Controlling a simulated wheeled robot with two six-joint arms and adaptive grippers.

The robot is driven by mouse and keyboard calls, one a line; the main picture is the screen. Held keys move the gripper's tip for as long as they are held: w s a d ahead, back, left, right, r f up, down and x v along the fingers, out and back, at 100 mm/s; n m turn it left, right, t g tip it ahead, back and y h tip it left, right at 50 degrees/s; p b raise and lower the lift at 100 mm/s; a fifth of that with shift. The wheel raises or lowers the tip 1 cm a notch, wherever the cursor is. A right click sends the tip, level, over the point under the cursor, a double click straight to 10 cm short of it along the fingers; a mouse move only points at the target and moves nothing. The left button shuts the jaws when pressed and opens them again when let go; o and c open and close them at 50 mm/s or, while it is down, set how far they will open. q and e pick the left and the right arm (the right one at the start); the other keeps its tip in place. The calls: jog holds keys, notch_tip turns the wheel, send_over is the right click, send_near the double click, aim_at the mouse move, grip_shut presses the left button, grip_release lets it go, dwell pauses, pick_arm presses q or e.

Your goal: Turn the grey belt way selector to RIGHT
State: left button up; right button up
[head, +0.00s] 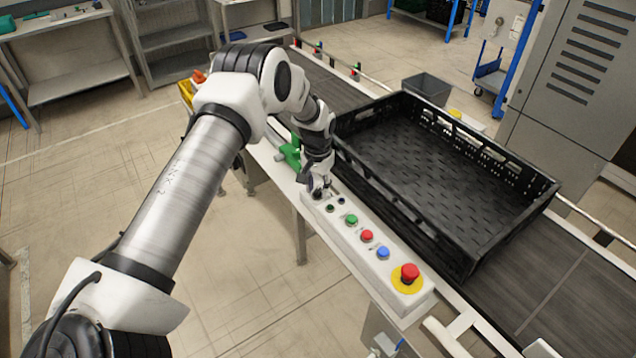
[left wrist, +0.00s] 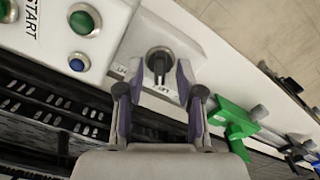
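The grey belt way selector (left wrist: 158,62) is a round metal knob with a dark handle on a pale panel in the left wrist view. Its handle runs nearly up and down in that view. Small labels beside it are too blurred to read. My left gripper (left wrist: 152,80) is open, with one finger on each side of the knob; I cannot tell if they touch it. In the head view my left gripper (head: 318,190) is at the far end of the button panel (head: 352,240) and mostly hides the selector. My right gripper is not in view.
Green, red and blue buttons and a red emergency stop (head: 409,273) line the panel. A black crate (head: 440,185) stands on the conveyor (head: 560,300) just right of the panel. A green bracket (left wrist: 232,122) is close to the left gripper.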

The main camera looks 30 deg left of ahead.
pick_arm(q)
jog(key=shift+w+f, duration=0.1)
jog(key=shift+f, duration=0.05)
jog(key=shift+s+r, duration=0.35)
jog(key=shift+s, duration=0.1)
grip_shut()
